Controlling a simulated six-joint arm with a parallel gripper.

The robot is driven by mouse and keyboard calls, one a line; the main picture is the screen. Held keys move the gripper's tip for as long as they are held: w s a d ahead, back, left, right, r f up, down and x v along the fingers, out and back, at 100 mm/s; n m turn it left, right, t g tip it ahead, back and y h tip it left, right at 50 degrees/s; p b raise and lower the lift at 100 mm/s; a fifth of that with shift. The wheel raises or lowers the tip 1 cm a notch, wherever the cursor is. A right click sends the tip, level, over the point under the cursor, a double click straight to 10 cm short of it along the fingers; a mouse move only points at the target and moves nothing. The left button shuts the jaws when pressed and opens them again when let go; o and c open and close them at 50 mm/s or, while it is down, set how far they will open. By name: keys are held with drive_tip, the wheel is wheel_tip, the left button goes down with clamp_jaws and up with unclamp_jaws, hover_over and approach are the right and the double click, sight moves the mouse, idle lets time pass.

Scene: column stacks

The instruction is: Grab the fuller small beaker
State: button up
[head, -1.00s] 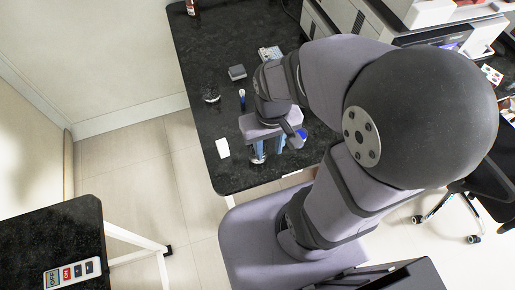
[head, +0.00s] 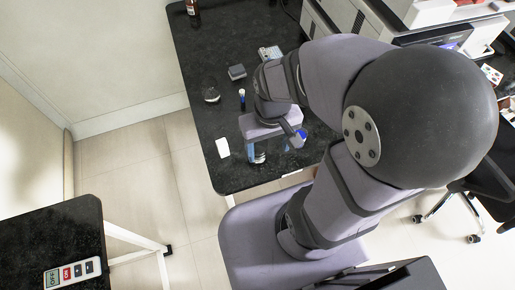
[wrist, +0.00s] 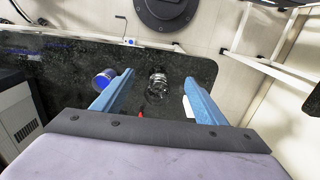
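A small clear glass beaker (wrist: 157,84) stands on the black table between my fingers in the wrist view; no coloured liquid shows in it. In the head view its lower part (head: 259,158) shows below my gripper (head: 267,150). A beaker with blue contents (wrist: 105,77) is just outside the left finger in the wrist view. It shows to the right of my gripper in the head view (head: 301,136), partly hidden. My gripper (wrist: 159,77) is open, its blue fingers apart on either side of the clear beaker. I cannot tell whether they touch it.
A white object (head: 222,148) lies left of my gripper and is partly behind the right finger in the wrist view. A blue-topped tube (head: 242,98), a dark round item (head: 211,95) and a small grey block (head: 237,72) are farther back. The table's front edge is close.

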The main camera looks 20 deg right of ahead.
sight(256, 154)
drive_tip(key=a+f+n+t+h+p, duration=0.1)
drive_tip(key=f+n+t+h, duration=0.1)
drive_tip(key=n+h, duration=0.2)
drive_tip(key=a+f+n+t+h+p, duration=0.2)
drive_tip(key=f+n+t+h, duration=0.1)
drive_tip(key=n, duration=0.7)
drive_tip(key=a+f+n+t+h+p, duration=0.1)
drive_tip(key=f+n+t+h+p, duration=0.1)
drive_tip(key=n, duration=0.5)
drive_tip(key=shift+w+a+f+n+h, duration=0.1)
drive_tip(key=shift+f+n+h, duration=0.15)
drive_tip(key=shift+h, duration=0.45)
drive_tip(key=shift+a+f+n+h, duration=0.1)
drive_tip(key=shift+f+n+h, duration=0.1)
drive_tip(key=shift+h, duration=0.5)
wheel_tip(256, 154, down, 3)
drive_tip(key=n+t+y, duration=0.1)
drive_tip(key=n+t, duration=0.3)
drive_tip(key=shift+f, duration=0.1)
drive_tip(key=shift+d+f+n+t+y, duration=0.1)
drive_tip(key=shift+f+n+t+y, duration=0.3)
drive_tip(key=shift+n+t, duration=0.4)
drive_tip(key=shift+d+n+t, duration=0.15)
drive_tip(key=shift+n+t, duration=0.45)
drive_tip(key=shift+n, duration=0.05)
drive_tip(key=shift+w+r+n+t+y, duration=0.15)
drive_tip(key=shift+r+n+t+y, duration=0.1)
drive_tip(key=shift+n+t+y, duration=0.75)
